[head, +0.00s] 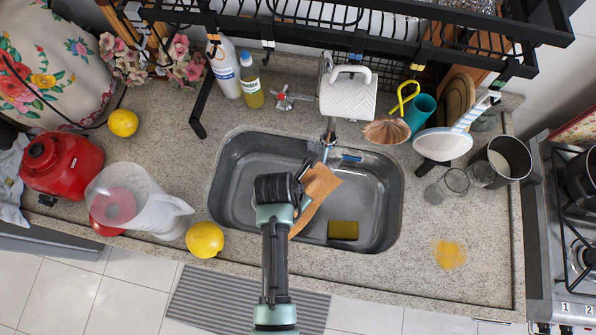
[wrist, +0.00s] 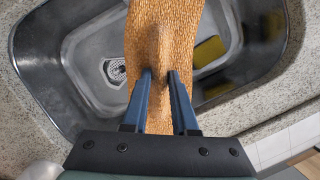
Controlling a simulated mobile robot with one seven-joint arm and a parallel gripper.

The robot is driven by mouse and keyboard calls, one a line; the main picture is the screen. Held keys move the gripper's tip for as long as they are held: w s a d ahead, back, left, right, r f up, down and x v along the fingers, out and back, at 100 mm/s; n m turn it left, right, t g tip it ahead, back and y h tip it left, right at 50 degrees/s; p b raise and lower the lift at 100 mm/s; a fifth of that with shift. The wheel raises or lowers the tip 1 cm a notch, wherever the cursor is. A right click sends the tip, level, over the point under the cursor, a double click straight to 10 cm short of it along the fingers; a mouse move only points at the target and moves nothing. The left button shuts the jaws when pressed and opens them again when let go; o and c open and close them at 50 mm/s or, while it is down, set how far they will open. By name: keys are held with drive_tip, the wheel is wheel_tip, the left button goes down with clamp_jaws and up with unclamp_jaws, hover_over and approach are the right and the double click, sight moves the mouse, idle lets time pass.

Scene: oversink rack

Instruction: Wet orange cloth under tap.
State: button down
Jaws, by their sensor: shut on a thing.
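The orange cloth (head: 321,184) hangs over the sink (head: 235,190), close below and in front of the tap (head: 329,132). My gripper (head: 302,186) is shut on the cloth. In the wrist view, both blue fingers of my gripper (wrist: 160,78) pinch a raised fold of the cloth (wrist: 165,25), which spreads out beyond the fingertips. A pale bluish streak shows under the spout in the head view, but I cannot tell clearly if it is running water. I cannot tell whether the cloth is wet.
A yellow sponge (head: 343,230) lies in the sink's front right part. A black rack (head: 400,28) spans above the back of the sink. A copper cone-shaped thing (head: 386,130), a teal cup (head: 420,110) and glasses stand to the right. A lemon (head: 205,240) lies at the sink's front left.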

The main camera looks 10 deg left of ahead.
sight(308, 181)
drive_tip(key=shift+w+b, duration=1.45)
drive_tip(key=shift+w, duration=2.6)
drive_tip(key=shift+d+p, duration=0.35)
drive_tip(key=shift+d, duration=0.1)
drive_tip(key=shift+a, duration=0.4)
drive_tip(key=shift+d+p, duration=0.4)
drive_tip(key=shift+p, duration=0.15)
drive_tip(key=shift+s, duration=0.1)
drive_tip(key=s+p, duration=0.3)
drive_tip(key=s, duration=0.1)
drive_tip(key=shift+r+p, duration=0.15)
drive_tip(key=shift+p, duration=0.25)
drive_tip(key=shift+s+p, duration=0.85)
drive_tip(key=shift+s, duration=0.35)
